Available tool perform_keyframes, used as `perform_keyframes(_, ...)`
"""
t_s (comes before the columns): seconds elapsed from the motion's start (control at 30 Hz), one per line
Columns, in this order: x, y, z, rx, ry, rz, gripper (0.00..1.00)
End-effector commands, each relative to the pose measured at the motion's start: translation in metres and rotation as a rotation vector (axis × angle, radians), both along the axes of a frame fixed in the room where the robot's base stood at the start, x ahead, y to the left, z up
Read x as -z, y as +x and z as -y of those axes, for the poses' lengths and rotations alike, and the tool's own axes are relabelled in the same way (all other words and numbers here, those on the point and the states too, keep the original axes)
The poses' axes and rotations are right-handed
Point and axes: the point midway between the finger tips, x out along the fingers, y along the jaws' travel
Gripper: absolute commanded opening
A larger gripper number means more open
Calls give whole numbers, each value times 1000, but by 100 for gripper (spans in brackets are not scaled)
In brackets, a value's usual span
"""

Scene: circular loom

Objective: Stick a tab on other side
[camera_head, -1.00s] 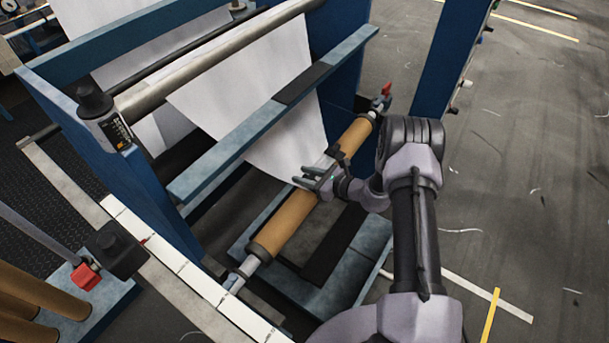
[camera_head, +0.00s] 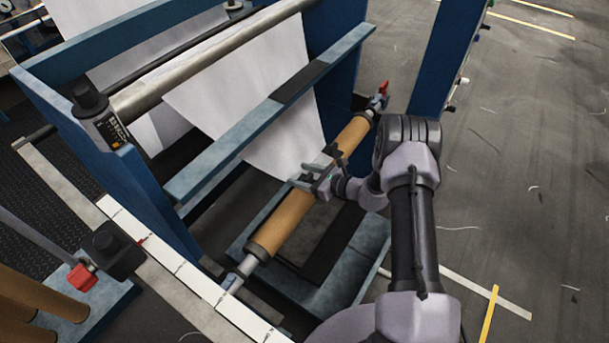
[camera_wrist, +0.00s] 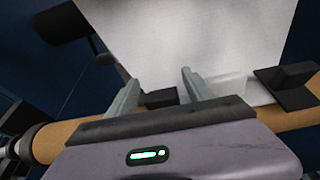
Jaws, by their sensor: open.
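The white sheet (camera_head: 285,135) hangs from the loom, and its lower end reaches the brown cardboard core (camera_head: 285,222). In the wrist view the sheet (camera_wrist: 200,40) lies beyond the fingers, and the core (camera_wrist: 60,138) runs across behind my gripper. My gripper (camera_head: 308,178) is open at the core, by the sheet's lower edge. In the wrist view the two fingers of my gripper (camera_wrist: 158,88) stand apart, pointing at the sheet. A pale patch (camera_wrist: 228,86), possibly a tab, shows right of the right finger. A small black block (camera_wrist: 160,97) shows between the fingers; I cannot tell what it is.
A blue crossbeam (camera_head: 235,135) spans the loom above the core. A red-handled clamp (camera_head: 382,92) is at the core's far end. A black bracket (camera_wrist: 290,85) sits by the core on the right. Open floor (camera_head: 530,170) lies to the right.

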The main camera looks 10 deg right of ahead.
Motion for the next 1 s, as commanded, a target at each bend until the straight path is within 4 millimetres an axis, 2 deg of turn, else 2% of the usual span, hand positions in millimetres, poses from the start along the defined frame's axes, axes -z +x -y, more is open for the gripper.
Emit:
perform_keyframes(0.17, -8, -12, 13, 3, 0, -2, 60)
perform_keyframes(0.7, -51, -101, 102, 3, 1, -1, 60)
perform_keyframes(0.83, -55, -112, 113, 2, 0, 0, 60)
perform_keyframes(1.0, -56, -117, 117, 0, 0, 0, 60)
